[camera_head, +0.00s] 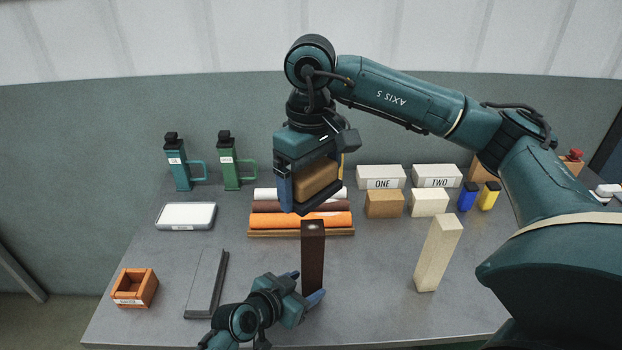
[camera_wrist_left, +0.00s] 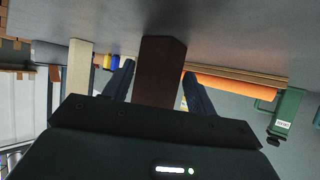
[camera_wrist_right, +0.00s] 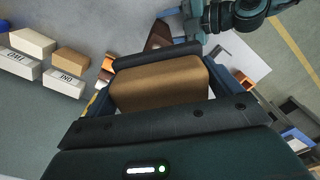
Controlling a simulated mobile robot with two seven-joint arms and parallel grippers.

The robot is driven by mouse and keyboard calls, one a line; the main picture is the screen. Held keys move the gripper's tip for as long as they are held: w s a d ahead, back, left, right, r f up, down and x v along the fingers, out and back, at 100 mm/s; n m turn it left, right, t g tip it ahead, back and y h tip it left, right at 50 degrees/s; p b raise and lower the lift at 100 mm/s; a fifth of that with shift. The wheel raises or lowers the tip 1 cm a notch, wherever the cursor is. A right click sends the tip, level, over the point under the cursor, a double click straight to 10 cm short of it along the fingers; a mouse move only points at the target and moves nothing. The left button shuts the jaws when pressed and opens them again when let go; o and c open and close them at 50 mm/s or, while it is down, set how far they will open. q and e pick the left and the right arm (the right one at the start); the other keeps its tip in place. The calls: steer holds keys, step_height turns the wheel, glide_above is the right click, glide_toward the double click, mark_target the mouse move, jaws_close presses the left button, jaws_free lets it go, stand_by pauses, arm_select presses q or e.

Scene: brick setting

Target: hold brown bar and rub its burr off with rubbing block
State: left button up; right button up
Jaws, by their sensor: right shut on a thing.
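The brown bar (camera_head: 312,262) stands upright near the front middle of the table, with a small pale spot on its top that may be the burr. My left gripper (camera_head: 305,287) is low at the bar, its fingers on either side of it. In the left wrist view the bar (camera_wrist_left: 160,75) stands between the fingers with a slight gap, so the gripper looks open. My right gripper (camera_head: 316,192) is shut on a tan rubbing block (camera_head: 316,180), held in the air above the bar and apart from it. The block (camera_wrist_right: 160,85) fills the jaws in the right wrist view.
A cream bar (camera_head: 438,253) stands to the right. Behind are orange and brown rolls (camera_head: 300,221) on a rack, a tan block (camera_head: 384,204), a cream block (camera_head: 429,202) and boxes marked ONE (camera_head: 380,176) and TWO (camera_head: 437,175).

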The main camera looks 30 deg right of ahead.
arm_select(q)
steer(key=shift+x, duration=1)
steer(key=shift+c, duration=0.6)
steer(key=shift+c, duration=0.9)
